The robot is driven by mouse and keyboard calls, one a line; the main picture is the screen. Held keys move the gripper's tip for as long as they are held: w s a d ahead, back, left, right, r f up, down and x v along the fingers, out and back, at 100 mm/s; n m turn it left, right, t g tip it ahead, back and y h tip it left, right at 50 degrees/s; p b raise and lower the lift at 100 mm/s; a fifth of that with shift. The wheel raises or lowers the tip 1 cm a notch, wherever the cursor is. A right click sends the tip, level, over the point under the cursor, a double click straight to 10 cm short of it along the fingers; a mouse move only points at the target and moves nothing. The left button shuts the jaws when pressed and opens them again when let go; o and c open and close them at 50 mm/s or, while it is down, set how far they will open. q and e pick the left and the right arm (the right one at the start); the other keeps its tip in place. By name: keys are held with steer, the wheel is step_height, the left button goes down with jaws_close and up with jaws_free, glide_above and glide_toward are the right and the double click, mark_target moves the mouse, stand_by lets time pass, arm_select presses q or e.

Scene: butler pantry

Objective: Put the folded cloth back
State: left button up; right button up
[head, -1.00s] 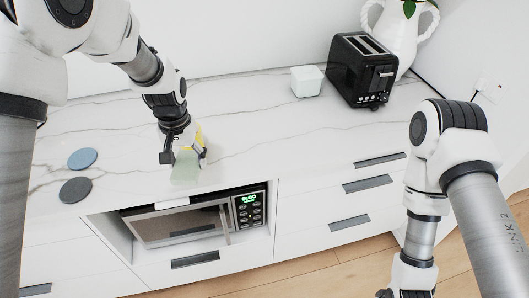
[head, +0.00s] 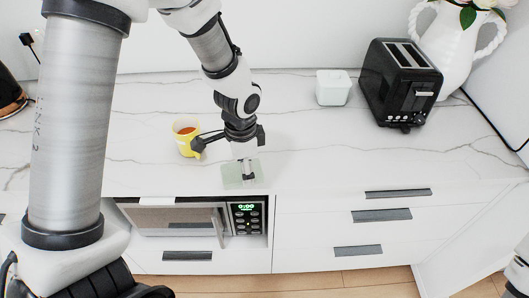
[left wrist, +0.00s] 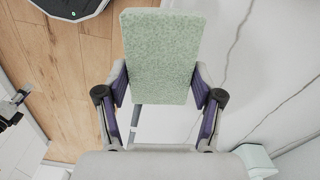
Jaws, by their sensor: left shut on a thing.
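The folded cloth (head: 232,178) is a pale green rectangular pad. My left gripper (head: 246,168) is shut on one end of it, near the counter's front edge and above the microwave. In the left wrist view the cloth (left wrist: 161,55) sticks out straight from between the fingers of the left gripper (left wrist: 161,92), flat and still folded. I cannot tell whether it touches the counter. A dark, jointed part at the left edge of the left wrist view looks like my right gripper (left wrist: 12,108); its fingers are too small to read. The head view does not show that gripper.
A yellow mug (head: 186,140) with brown contents stands just left of the left gripper. A white lidded box (head: 333,88), black toaster (head: 400,82) and white vase (head: 447,48) stand at the back right. The microwave (head: 170,218) sits below the counter. The counter's right front is clear.

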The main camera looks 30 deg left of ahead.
mark_target(234, 181)
arm_select(q)
steer(key=s, duration=0.1)
steer(key=s+m, duration=0.2)
steer(key=shift+s+a+f, duration=0.25)
steer(key=shift+s+a, duration=0.05)
steer(key=shift+s, duration=0.2)
steer(key=w+a+p, duration=0.1)
steer(key=w, duration=0.4)
steer(key=w+a+f+p, duration=0.1)
steer(key=w+a+p, duration=0.1)
steer(key=w, duration=0.2)
steer(key=w+a+p, duration=0.1)
steer(key=w, duration=0.4)
steer(key=shift+w+a+f+p, duration=0.25)
steer(key=shift+w+a+p, duration=0.05)
steer(key=shift+a+p, duration=0.1)
steer(key=shift+w+f+m, duration=0.25)
steer(key=shift+f+m, duration=0.05)
step_height(234, 181, down, 2)
steer(key=shift+s+f+p, duration=0.1)
steer(key=shift+f+p, duration=0.15)
steer(key=shift+p, duration=0.6)
steer(key=shift+f, duration=0.45)
steer(key=o, duration=1.1)
